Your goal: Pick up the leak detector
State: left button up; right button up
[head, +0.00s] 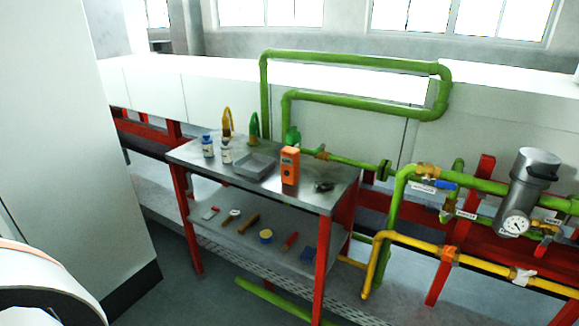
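An orange box-shaped handheld device (290,166), which looks like the leak detector, stands upright on the metal top of a red-legged workbench (320,198). It has a light label or screen near its top. It stands close to the bench's right half, clear on its front side. Neither of my grippers is in view, so nothing is seen touching the device.
On the bench top are a grey tray (254,166), a blue-capped bottle (207,147), a white bottle (226,153) and a small dark item (324,186). Several tools lie on the lower shelf (225,228). Green pipes (350,101) rise behind; a tall white panel (62,140) stands left.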

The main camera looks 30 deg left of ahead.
aim_at(290, 156)
jog(key=i+j, duration=0.15)
jog(key=j, duration=0.2)
jog(key=i+j, duration=0.2)
jog(key=j, duration=0.15)
jog(key=i+j, duration=0.15)
jog(key=j, duration=0.25)
jog(key=i+j, duration=0.15)
jog(key=j, duration=0.2)
jog(key=i+j, duration=0.2)
jog(key=j, duration=0.15)
